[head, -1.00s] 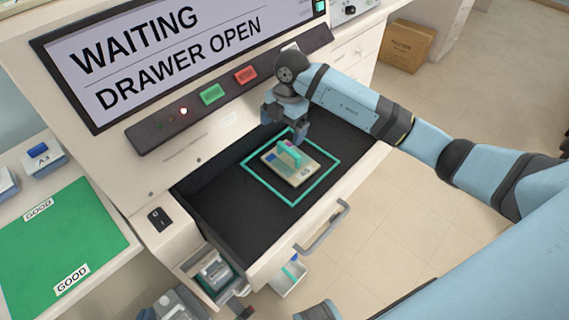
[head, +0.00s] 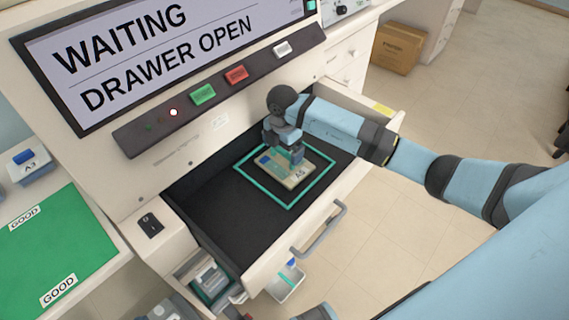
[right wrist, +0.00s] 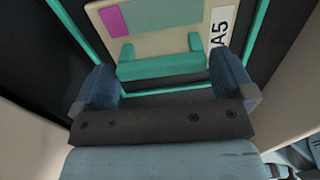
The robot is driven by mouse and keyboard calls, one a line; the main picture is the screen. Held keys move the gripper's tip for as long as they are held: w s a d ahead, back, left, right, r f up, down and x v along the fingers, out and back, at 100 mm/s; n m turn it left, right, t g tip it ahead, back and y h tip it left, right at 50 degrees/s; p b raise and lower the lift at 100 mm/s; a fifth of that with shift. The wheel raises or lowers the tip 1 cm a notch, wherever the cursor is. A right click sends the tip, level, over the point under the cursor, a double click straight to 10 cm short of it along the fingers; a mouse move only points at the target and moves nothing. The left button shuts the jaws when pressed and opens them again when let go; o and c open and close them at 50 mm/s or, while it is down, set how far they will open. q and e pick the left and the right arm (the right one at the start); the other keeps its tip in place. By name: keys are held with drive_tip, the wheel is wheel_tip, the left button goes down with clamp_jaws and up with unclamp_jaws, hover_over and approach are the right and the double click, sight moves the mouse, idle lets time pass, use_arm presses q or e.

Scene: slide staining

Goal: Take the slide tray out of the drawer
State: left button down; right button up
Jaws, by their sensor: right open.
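The slide tray (head: 296,176) is a flat beige plate with a teal upright handle, coloured patches and an A5 label. It lies inside the teal square outline on the black floor of the open drawer (head: 218,207). My right gripper (head: 284,152) is down over the tray and hides part of it in the head view. In the right wrist view its two blue fingers (right wrist: 165,68) are apart, with the tray's teal handle (right wrist: 160,66) between them. I cannot tell whether they touch the handle. My left gripper cannot be made out.
The drawer's front has a grey bar handle (head: 320,228). A screen (head: 160,50) above reads WAITING, DRAWER OPEN. A green mat (head: 55,250) marked GOOD lies at left, with a tray labelled A3 (head: 33,168) behind it.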

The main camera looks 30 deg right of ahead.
sight(276, 161)
wheel_tip(276, 161, down, 3)
drive_tip(key=shift+r, duration=0.1)
drive_tip(key=shift+c, duration=0.5)
drive_tip(key=shift+r, duration=0.1)
drive_tip(key=c, duration=0.6)
drive_tip(key=shift+o, duration=0.2)
